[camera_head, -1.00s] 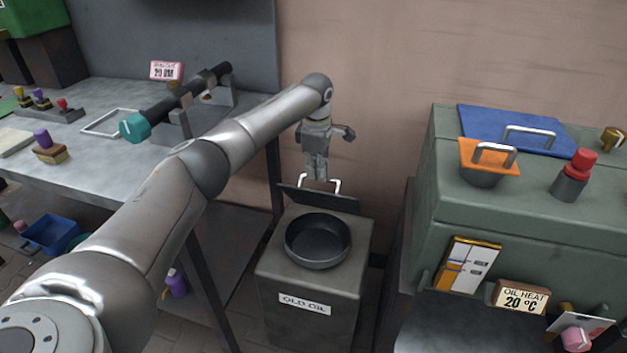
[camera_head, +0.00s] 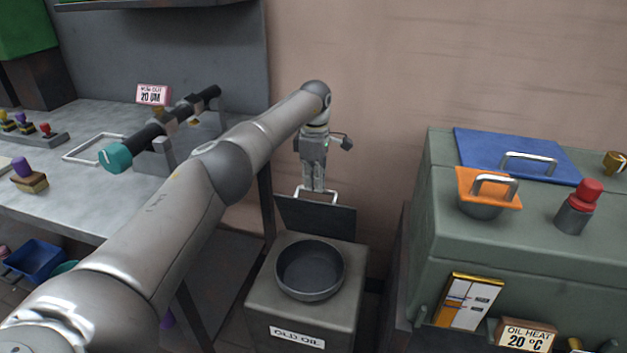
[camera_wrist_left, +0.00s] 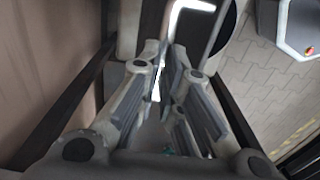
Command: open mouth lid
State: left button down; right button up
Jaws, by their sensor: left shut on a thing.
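The lid is a dark grey plate (camera_head: 316,218) with a bright metal handle (camera_head: 332,195). It stands steeply tilted up at the back of the grey box labelled OLD OIL (camera_head: 285,315), behind the box's round dark mouth (camera_head: 311,271), which is uncovered. My left gripper (camera_head: 315,187) reaches down from above and is shut on the lid's handle. In the left wrist view the handle (camera_wrist_left: 190,6) shows as a bright bar at the fingertips (camera_wrist_left: 172,60). The fingers hide part of the handle. My right gripper is not in view.
A green-grey machine (camera_head: 435,225) with an orange-lidded funnel (camera_head: 488,190) and a blue lid (camera_head: 500,150) stands to the right. A metal workbench (camera_head: 85,190) is to the left. A pink wall (camera_head: 400,70) rises close behind the box.

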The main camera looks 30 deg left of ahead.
pick_arm(q)
jog(key=shift+w+d+f+g, duration=0.15)
jog(key=shift+f+g, duration=0.15)
jog(key=shift+f, duration=0.45)
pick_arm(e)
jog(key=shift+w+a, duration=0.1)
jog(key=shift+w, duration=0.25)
pick_arm(q)
jog(key=c, duration=1.9)
grip_release()
jog(key=o, duration=0.3)
jog(key=shift+w+f, duration=0.3)
jog(key=shift+w, duration=0.05)
jog(key=shift+o, duration=0.6)
jog(key=shift+w+f, duration=0.25)
jog(key=shift+w, duration=0.05)
notch_tip(320, 180, up, 11)
jog(key=shift+s, duration=0.25)
jog(key=shift+f, duration=0.1)
